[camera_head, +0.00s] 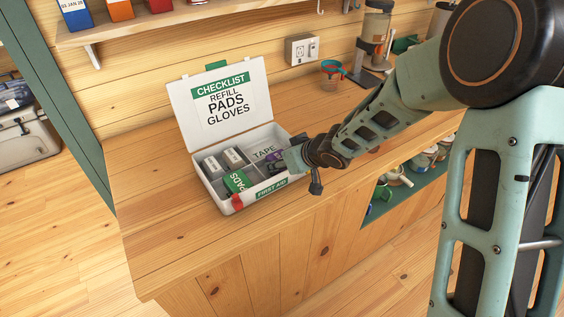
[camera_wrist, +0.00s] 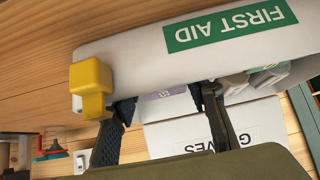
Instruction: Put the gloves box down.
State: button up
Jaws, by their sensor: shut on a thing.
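A white first aid box (camera_head: 216,199) stands open on the wooden counter, its lid (camera_head: 217,123) leaning back with a checklist. My gripper (camera_head: 286,161) reaches into its right part from above. In the wrist view my gripper's dark fingers (camera_wrist: 163,100) stand either side of a white item with a purple patch, which looks like the gloves box (camera_wrist: 172,92). It sits low, behind the box's front wall (camera_wrist: 130,55). The fingers are shut on it. Its underside is hidden, so I cannot tell whether it touches the compartment floor.
White boxes (camera_head: 213,166) and a green PADS pack (camera_head: 236,181) fill the left compartments; one compartment is labelled TAPE (camera_head: 265,153). A red latch (camera_head: 237,203) and a yellow latch (camera_wrist: 91,88) are on the front. The counter left of the box (camera_head: 150,205) is clear.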

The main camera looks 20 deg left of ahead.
jog(key=shift+f, duration=0.25)
jog(key=o, duration=1.2)
jog(key=shift+o, duration=0.2)
jog(key=shift+r, duration=0.1)
jog(key=shift+d+r, duration=0.15)
jog(key=shift+r, duration=0.25)
jog(key=p+v, duration=0.5)
jog(key=v, duration=0.6)
jog(key=shift+s+d+p, duration=0.15)
jog(key=shift+s+p, duration=0.1)
jog(key=shift+p, duration=0.05)
jog(key=shift+w+r, duration=0.1)
